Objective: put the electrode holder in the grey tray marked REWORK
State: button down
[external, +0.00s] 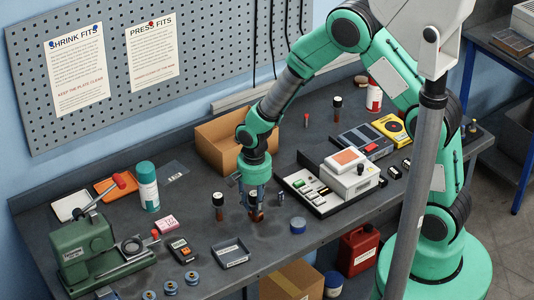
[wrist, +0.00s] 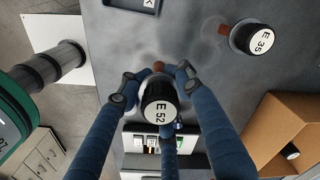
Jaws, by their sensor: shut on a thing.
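My gripper (external: 254,196) points down at the bench and is shut on a dark, brown-based electrode holder (external: 257,215). In the wrist view my gripper (wrist: 157,82) has its blue fingers around this holder, whose white-topped black cap (wrist: 160,114) reads E 52. Whether its base touches the bench I cannot tell. A similar holder (external: 218,206) stands just left of it; its cap reads E 35 in the wrist view (wrist: 260,39). A grey tray (external: 231,253) lies in front of my gripper. Its edge shows at the top of the wrist view (wrist: 133,6), with a letter K visible.
A cardboard box (external: 222,138) is behind. A white instrument (external: 348,176) is at right. White and orange trays (external: 115,186) lie at far left.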

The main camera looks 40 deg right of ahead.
jog(key=s+a, duration=0.2)
jog(key=s, duration=0.7)
jog(key=s+a, duration=0.1)
jog(key=s, duration=0.8)
jog(key=shift+s+a+f, duration=0.15)
jog(key=shift+a+f, duration=0.05)
jog(key=shift+a, duration=0.15)
send_over(230, 258)
jog(key=shift+f+p, duration=0.3)
jog(key=shift+f, duration=0.45)
jog(key=shift+f, duration=1.75)
jog(key=shift+f, duration=0.15)
